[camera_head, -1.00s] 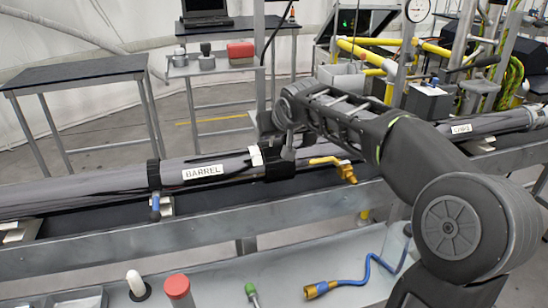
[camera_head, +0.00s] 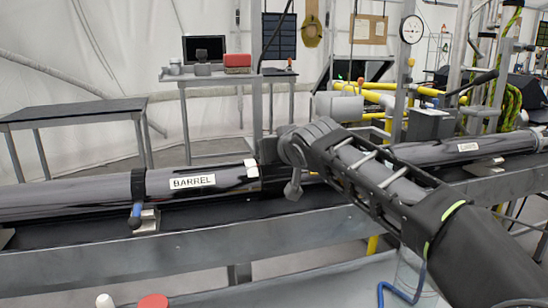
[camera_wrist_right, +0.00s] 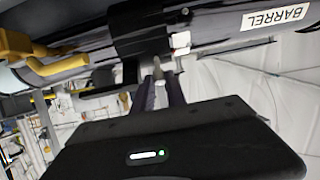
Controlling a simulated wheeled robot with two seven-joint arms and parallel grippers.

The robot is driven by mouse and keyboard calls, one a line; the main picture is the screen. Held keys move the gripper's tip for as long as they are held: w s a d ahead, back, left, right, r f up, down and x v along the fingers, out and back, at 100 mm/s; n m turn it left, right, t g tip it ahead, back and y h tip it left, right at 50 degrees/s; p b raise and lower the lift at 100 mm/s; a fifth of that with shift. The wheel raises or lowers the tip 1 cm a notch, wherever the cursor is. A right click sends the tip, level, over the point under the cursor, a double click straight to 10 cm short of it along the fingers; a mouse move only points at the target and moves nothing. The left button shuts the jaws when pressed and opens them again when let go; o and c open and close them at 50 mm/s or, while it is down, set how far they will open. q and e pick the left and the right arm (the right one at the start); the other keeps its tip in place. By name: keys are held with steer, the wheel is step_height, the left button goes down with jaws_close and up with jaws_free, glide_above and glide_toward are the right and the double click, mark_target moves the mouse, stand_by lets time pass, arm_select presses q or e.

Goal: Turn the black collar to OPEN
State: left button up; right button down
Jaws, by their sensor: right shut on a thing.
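The black collar (camera_wrist_right: 140,28) wraps the dark tube beside the part labelled BARREL (camera_wrist_right: 275,16) in the right wrist view. A white mark (camera_wrist_right: 180,40) sits by its edge. My right gripper (camera_wrist_right: 159,78) is under the collar, its two fingers closed around a small grey tab that projects from it. In the head view, the collar (camera_head: 272,183) is mostly hidden behind my right wrist, with the BARREL tube (camera_head: 215,182) running left from it and a white mark (camera_head: 251,168) at the tube's end. No OPEN marking is readable. My left gripper is out of view.
A yellow handle (camera_wrist_right: 25,50) stands close beside the collar in the wrist view. The tube lies along a metal rail (camera_head: 130,257), with a blue-handled clamp (camera_head: 136,217) at left. A red-topped item (camera_head: 153,301) and a blue hose (camera_head: 400,292) are in front, below.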

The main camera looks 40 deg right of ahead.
steer(key=c, duration=1.6)
jaws_free()
steer(key=shift+s, duration=0.1)
steer(key=v, duration=0.7)
steer(key=shift+s+a, duration=0.2)
steer(key=shift+s, duration=0.15)
